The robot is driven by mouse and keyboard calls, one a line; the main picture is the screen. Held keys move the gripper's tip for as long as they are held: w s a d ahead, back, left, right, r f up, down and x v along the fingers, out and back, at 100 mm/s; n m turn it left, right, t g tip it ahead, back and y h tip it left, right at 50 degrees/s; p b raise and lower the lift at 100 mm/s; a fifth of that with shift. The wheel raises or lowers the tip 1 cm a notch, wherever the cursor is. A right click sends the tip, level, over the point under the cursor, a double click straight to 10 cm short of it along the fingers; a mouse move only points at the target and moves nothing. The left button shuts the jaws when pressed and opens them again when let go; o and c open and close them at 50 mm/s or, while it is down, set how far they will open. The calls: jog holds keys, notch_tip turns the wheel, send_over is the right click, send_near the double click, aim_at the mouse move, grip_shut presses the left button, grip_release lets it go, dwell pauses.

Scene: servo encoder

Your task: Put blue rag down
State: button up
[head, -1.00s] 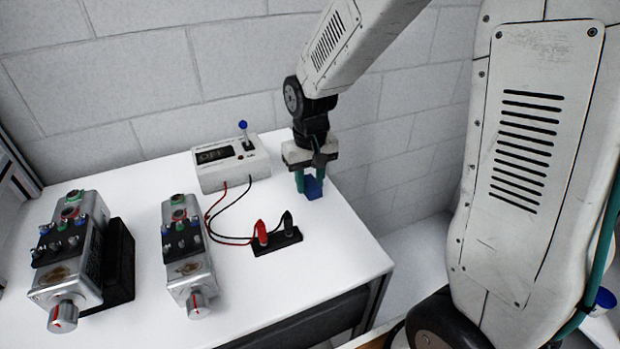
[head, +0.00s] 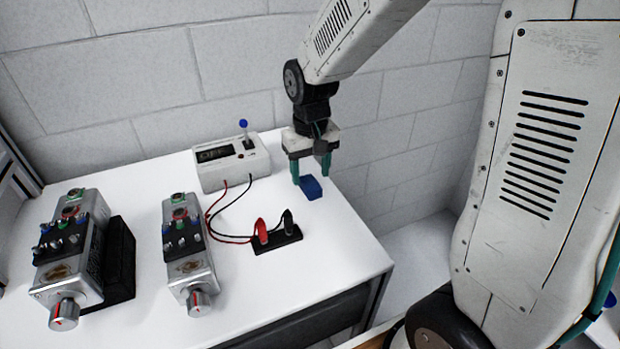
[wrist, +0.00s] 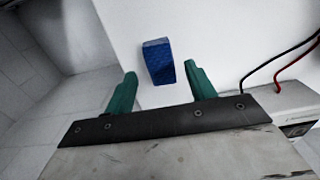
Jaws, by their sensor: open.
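The blue rag (head: 311,188), a small blue block-like piece, lies on the white table near its back right corner. It also shows in the wrist view (wrist: 158,62), ahead of the fingertips and between their lines. My gripper (head: 311,178) is open, its green fingers just above and behind the rag in the head view. In the wrist view, the two green fingers (wrist: 160,80) are spread apart, with bare white table between them and nothing held. The rag appears clear of both fingers.
A box with an OFF display and blue-tipped lever (head: 232,162) stands left of my gripper. Its wires run to a black base with red and black plugs (head: 277,240). Two metal servo units (head: 187,255) (head: 72,262) stand further left. The table's right edge is close to the rag.

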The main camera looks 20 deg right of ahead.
aim_at(311, 183)
notch_tip(311, 183, up, 9)
jog(key=s+d+r, duration=0.1)
jog(key=s+r, duration=0.1)
jog(key=s, duration=0.9)
jog(key=s+d+r+t, duration=0.1)
jog(key=s+r, duration=0.1)
jog(key=s, duration=1)
jog(key=shift+s+d+r, duration=0.15)
jog(key=shift+d, duration=0.25)
jog(key=shift+o, duration=0.6)
